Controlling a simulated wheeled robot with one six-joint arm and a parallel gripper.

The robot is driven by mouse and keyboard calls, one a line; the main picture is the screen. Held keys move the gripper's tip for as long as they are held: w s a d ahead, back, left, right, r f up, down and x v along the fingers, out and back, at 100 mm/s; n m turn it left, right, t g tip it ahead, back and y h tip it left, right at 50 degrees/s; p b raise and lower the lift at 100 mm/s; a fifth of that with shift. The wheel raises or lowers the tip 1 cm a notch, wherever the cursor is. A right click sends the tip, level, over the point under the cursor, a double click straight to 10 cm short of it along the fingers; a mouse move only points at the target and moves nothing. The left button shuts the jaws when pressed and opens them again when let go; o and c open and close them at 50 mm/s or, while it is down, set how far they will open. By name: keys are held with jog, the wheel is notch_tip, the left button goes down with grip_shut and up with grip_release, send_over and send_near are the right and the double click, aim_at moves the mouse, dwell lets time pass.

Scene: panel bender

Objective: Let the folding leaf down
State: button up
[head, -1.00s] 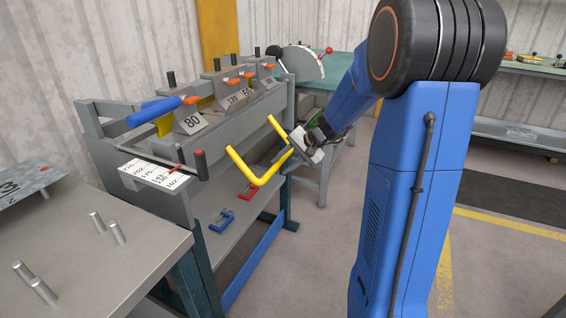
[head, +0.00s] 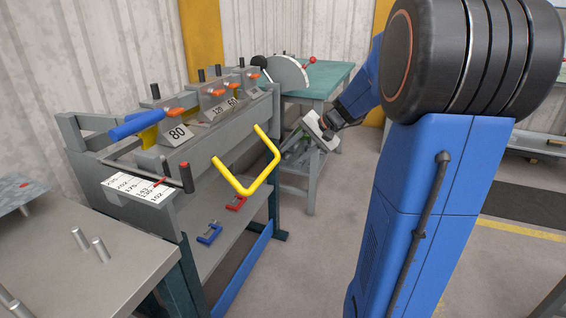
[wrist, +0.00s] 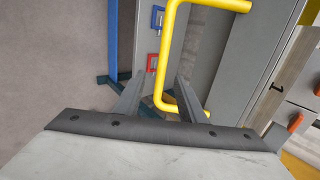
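The folding leaf (head: 203,160) is the long grey beam along the front of the bender, below the clamps. A yellow U-shaped handle (head: 264,174) sticks out from it toward the open floor. My gripper (head: 287,150) is just right of the handle's outer bar in the head view, its fingers pointing toward it. In the wrist view the two fingers (wrist: 160,98) are apart. The yellow handle (wrist: 167,55) passes between and beyond the fingertips. I see no grip on it, and cannot tell the exact gap.
Blue and red clamps (head: 209,233) lie on the lower shelf. A blue-gripped lever (head: 138,124) and numbered blocks (head: 178,134) sit on top. A grey table (head: 90,275) stands at front left, a green-topped bench (head: 325,75) behind. The floor right of the bender is clear.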

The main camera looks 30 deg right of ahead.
jog(key=shift+v, duration=2.2)
jog(key=shift+f, duration=0.1)
jog(key=s+a+f+n+g+h, duration=0.3)
jog(key=s+a+n, duration=0.4)
jog(key=s+a, duration=1.1)
jog(key=s+f+n+t+h, duration=0.1)
jog(key=s+f+n+h, duration=0.1)
jog(key=s, duration=0.8)
jog(key=shift+f+n, duration=0.7)
jog(key=shift+f, duration=0.2)
